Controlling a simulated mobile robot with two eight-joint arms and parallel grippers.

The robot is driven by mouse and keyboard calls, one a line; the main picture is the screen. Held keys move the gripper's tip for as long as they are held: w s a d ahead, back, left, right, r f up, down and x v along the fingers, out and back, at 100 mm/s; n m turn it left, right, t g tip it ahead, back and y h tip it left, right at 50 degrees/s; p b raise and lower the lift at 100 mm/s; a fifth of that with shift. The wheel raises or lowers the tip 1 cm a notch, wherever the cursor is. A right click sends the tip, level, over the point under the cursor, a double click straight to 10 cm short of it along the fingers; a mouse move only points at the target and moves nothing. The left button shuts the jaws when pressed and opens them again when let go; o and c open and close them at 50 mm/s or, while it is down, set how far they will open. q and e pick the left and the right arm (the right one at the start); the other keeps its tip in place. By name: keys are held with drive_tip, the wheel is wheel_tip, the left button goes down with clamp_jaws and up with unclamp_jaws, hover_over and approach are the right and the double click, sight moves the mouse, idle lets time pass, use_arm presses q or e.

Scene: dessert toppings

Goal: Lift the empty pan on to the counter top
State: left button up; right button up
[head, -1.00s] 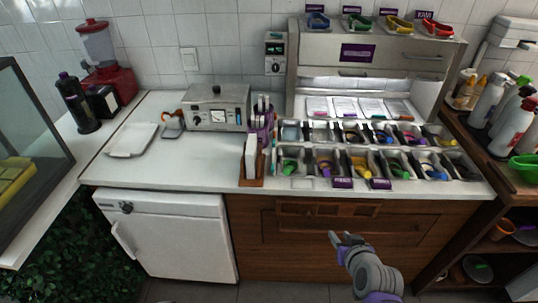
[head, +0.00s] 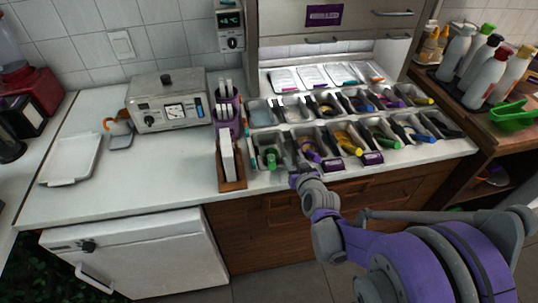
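Two rows of small metal topping pans are set in the counter top (head: 110,185). The back-left pan (head: 262,113) looks pale inside and has no scoop; I cannot tell for certain that it is empty. The front-left pan (head: 268,152) has a green-handled scoop, and the pan to its right (head: 306,146) a purple-handled one. My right gripper (head: 295,170) is at the counter's front edge, by these two front pans. Its fingers are small and dark against the pans, so I cannot tell whether they are open or touching a pan. My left gripper is out of view.
Left of the pans stand a wooden holder (head: 231,178) and a purple cup (head: 226,112). A metal appliance (head: 167,105) stands behind, with a white tray (head: 70,160) farther left. The counter front between tray and holder is clear. Bottles (head: 487,78) stand at the right.

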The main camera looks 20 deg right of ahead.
sight(286, 154)
drive_tip(key=x, duration=0.7)
drive_tip(key=shift+w+a+r, duration=0.1)
drive_tip(key=shift+w+a, duration=0.15)
drive_tip(key=shift+a, duration=0.05)
drive_tip(key=shift+s, duration=0.1)
clamp_jaws()
